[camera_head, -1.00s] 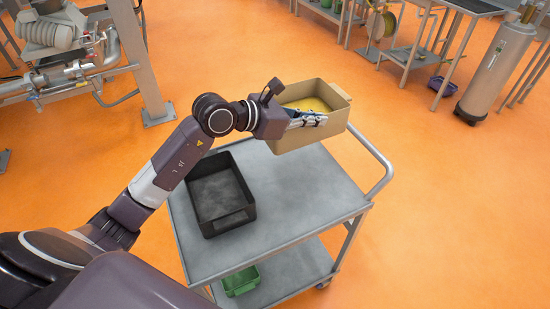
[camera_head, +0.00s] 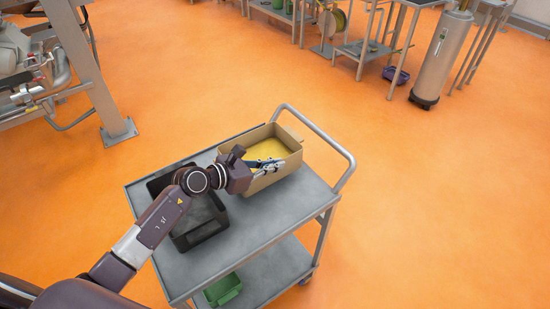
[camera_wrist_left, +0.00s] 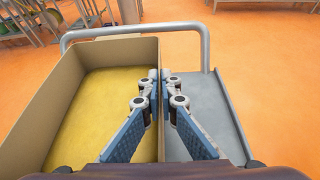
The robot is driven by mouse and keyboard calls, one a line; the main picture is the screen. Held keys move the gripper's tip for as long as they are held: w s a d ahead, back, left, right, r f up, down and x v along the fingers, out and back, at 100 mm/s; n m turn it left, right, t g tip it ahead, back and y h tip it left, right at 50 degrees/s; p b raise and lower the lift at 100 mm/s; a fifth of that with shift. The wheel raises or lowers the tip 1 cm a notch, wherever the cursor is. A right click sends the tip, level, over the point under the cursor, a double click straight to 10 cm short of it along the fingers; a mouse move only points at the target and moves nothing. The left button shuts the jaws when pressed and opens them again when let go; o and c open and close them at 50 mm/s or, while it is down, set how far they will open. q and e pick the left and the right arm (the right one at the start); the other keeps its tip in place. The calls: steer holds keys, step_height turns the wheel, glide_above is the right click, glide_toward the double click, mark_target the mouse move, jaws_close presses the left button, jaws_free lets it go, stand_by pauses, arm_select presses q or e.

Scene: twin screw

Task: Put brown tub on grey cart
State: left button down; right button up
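The brown tub (camera_head: 290,177), with a yellow inside, is over the far end of the grey cart (camera_head: 285,208), beside the push handle. It looks level and at or very near the cart top; I cannot tell for sure whether it touches. My left gripper (camera_head: 277,163) is shut on the tub's near side wall. In the left wrist view the two fingertips (camera_wrist_left: 160,76) pinch the wall of the tub (camera_wrist_left: 40,100), with its inside to the left and bare cart top (camera_wrist_left: 210,98) to the right. My right gripper is not in view.
A black tub (camera_head: 204,232) sits on the cart's near left part, partly hidden behind my left arm. A green bin (camera_head: 223,289) is on the lower shelf. The cart's handle (camera_head: 335,148) rises at the far end. Orange floor is clear around the cart.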

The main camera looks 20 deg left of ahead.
mark_target(273, 175)
arm_select(q)
steer(key=shift+w+f, duration=0.1)
steer(key=shift+f, duration=1.6)
steer(key=c, duration=2.5)
jaws_free()
steer(key=shift+s+f, duration=0.2)
steer(key=shift+f, duration=0.15)
steer(key=o, duration=0.3)
steer(key=shift+r, duration=0.1)
steer(key=shift+o, duration=0.2)
